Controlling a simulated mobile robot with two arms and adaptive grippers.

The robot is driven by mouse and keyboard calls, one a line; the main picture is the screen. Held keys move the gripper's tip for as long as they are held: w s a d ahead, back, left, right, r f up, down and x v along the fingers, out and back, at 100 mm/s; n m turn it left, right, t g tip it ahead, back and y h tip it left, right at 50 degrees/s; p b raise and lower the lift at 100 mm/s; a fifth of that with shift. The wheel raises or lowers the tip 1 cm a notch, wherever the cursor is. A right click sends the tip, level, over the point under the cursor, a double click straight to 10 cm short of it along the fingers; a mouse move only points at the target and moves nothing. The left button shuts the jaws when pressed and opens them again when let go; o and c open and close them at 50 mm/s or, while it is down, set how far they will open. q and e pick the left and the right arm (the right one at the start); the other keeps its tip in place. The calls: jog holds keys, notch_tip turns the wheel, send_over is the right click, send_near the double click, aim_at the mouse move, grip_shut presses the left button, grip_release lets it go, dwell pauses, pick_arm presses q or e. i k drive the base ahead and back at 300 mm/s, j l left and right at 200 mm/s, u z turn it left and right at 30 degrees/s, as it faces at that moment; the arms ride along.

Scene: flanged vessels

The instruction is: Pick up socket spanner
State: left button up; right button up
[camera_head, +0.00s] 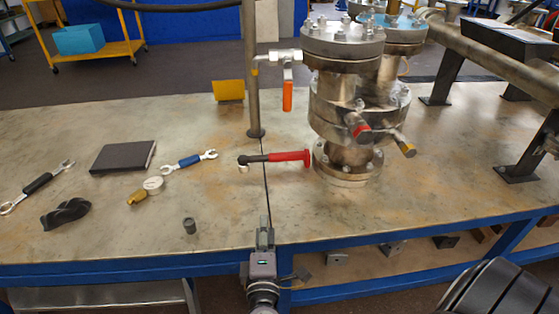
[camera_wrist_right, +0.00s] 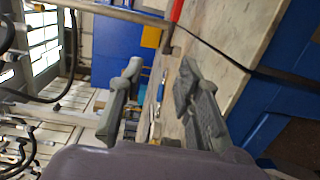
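The socket spanner (camera_head: 287,156) lies on the metal table beside the flanged vessel's base. It has a red handle at the right and a dark shaft with a socket end at the left. A red piece at the top edge of the right wrist view (camera_wrist_right: 176,11) looks like its handle. My right gripper (camera_head: 264,228) is at the table's front edge, nearer than the spanner and apart from it. In the right wrist view its two fingers (camera_wrist_right: 160,70) are spread with nothing held between them. My left gripper is not in view.
The flanged vessel (camera_head: 347,100) stands just right of the spanner, with a thin post (camera_head: 252,75) behind. Table between gripper and spanner is clear.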

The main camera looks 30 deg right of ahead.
aim_at(243, 161)
jog(key=i+l, duration=0.75)
